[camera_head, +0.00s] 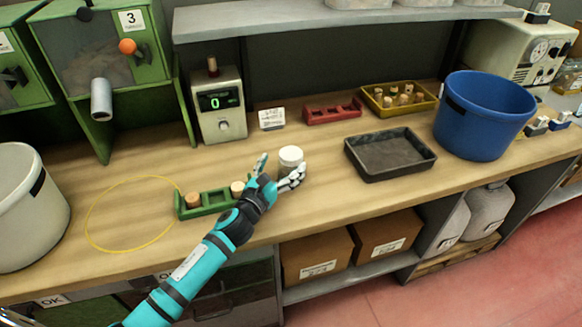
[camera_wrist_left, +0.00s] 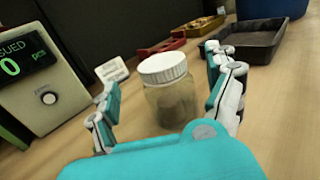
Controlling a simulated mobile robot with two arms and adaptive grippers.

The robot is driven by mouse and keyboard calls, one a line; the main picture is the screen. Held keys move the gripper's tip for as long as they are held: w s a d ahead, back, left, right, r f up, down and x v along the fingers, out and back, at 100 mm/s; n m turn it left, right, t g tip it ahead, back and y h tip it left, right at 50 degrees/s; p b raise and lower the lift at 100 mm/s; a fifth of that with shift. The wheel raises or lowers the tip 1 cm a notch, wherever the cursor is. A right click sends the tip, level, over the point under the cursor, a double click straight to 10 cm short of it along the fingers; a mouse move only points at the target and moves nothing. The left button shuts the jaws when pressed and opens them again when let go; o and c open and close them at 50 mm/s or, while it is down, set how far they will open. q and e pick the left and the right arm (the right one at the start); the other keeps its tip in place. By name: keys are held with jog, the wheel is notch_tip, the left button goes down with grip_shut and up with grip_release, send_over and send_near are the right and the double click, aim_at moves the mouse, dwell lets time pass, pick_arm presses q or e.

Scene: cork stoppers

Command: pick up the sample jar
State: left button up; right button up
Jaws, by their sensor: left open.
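The sample jar (camera_head: 291,157) is a small clear jar with a white ribbed lid, upright on the wooden bench. In the left wrist view the jar (camera_wrist_left: 171,92) stands between the spread fingers, with something brownish showing through its glass. My left gripper (camera_head: 278,174) is open around the near side of the jar, one finger on each side. In the left wrist view the gripper (camera_wrist_left: 168,100) shows gaps between its fingers and the jar. The jar's lower part is partly hidden by the gripper in the head view. My right gripper is not in view.
A green rack (camera_head: 208,202) with corks lies beside my left wrist. A counter (camera_head: 219,106) showing 0, a small label card (camera_head: 271,118) and a red rack (camera_head: 332,111) stand behind. A dark tray (camera_head: 390,154) and blue bucket (camera_head: 484,115) are to the right.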

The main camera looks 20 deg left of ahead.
pick_arm(q)
jog(key=shift+w+d+r, duration=0.15)
jog(key=shift+w, duration=0.5)
jog(key=w, duration=0.1)
jog(key=w+p, duration=0.1)
jog(key=w, duration=0.1)
jog(key=shift+w+d, duration=0.25)
jog(key=shift+d, duration=0.1)
jog(key=shift+w+f, duration=0.2)
jog(key=shift+w, duration=0.1)
jog(key=shift+c, duration=0.3)
jog(key=c, duration=0.7)
grip_shut()
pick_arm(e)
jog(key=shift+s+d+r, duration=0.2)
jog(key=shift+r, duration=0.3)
